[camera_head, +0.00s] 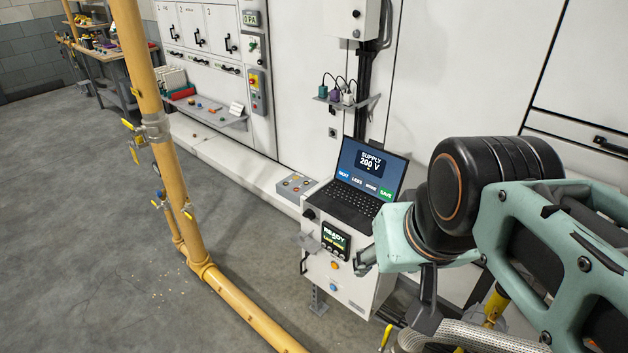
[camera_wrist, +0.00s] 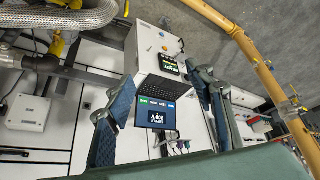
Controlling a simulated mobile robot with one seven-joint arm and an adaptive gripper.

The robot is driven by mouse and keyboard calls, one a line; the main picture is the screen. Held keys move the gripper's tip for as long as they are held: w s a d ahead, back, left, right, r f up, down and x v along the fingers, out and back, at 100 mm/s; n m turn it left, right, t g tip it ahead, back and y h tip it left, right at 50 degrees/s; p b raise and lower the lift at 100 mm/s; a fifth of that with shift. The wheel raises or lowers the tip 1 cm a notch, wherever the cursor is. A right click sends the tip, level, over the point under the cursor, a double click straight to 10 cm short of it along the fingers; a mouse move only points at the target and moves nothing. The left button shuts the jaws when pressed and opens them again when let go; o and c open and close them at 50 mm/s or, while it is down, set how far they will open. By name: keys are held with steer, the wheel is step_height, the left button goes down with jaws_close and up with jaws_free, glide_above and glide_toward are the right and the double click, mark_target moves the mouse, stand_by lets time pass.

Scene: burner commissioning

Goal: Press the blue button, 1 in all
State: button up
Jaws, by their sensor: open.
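The blue button (camera_head: 333,287) is on the front face of a white control box (camera_head: 350,291), below an orange button (camera_head: 334,266) and a small display reading READY (camera_head: 336,240). In the wrist view the box (camera_wrist: 147,42) appears upside down, with the small blue button (camera_wrist: 161,34) near its upper part. My gripper (camera_head: 365,260) is at the right side of the box in the head view, partly hidden by my arm. In the wrist view my gripper (camera_wrist: 160,75) has its two fingers wide apart with nothing between them. It appears apart from the button.
An open laptop (camera_head: 366,178) showing SUPPLY 200 V stands on the box. A yellow pipe (camera_head: 158,130) rises on the left and runs along the floor. The grey floor (camera_head: 90,200) beyond is mostly clear.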

steer(key=shift+w+a, duration=0.1)
steer(key=shift+c, duration=0.9)
jaws_close()
stand_by(0.5)
